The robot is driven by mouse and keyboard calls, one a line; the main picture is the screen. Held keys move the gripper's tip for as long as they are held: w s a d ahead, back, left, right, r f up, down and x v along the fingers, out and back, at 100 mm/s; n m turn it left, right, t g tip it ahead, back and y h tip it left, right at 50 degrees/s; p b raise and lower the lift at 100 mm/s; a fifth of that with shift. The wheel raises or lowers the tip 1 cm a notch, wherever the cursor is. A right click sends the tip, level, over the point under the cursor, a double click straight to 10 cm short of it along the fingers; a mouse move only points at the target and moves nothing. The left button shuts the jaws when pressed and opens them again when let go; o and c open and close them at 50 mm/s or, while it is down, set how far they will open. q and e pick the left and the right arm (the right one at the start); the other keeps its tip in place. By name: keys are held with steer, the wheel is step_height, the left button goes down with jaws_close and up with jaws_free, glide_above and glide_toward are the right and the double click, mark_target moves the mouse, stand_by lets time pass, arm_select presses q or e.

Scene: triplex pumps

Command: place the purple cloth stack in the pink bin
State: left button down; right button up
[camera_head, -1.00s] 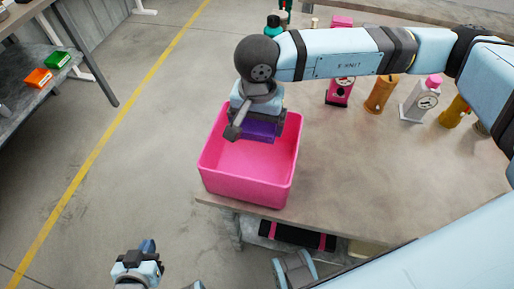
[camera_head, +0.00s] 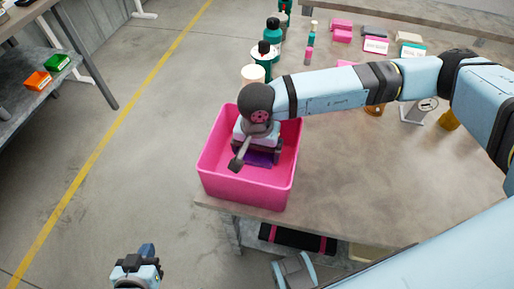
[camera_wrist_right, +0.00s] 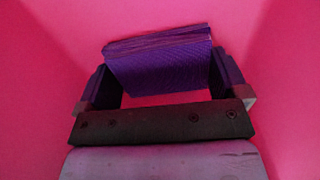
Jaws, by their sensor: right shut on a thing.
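The purple cloth stack (camera_head: 259,159) is inside the pink bin (camera_head: 243,188), below the bin's rim. My right gripper (camera_head: 258,154) reaches down into the bin and is shut on the stack. In the right wrist view the folded stack (camera_wrist_right: 160,62) sits between the two fingers, with pink bin walls (camera_wrist_right: 45,45) all around. I cannot tell whether the stack touches the bin floor. My left gripper (camera_head: 143,262) is low at the bottom left, away from the bin; its fingers are too small to read.
The bin stands on the near left corner of the table (camera_head: 350,175). A cream cylinder (camera_head: 253,74) and dark green bottles (camera_head: 264,52) stand behind it. A shelf with orange and green boxes (camera_head: 38,80) is at far left.

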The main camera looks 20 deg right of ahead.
steer(key=shift+f, duration=0.3)
steer(key=o, duration=0.5)
steer(key=shift+r, duration=0.1)
steer(key=shift+o, duration=0.2)
step_height(320, 180, up, 12)
steer(key=shift+r+p, duration=0.25)
steer(key=shift+p, duration=0.15)
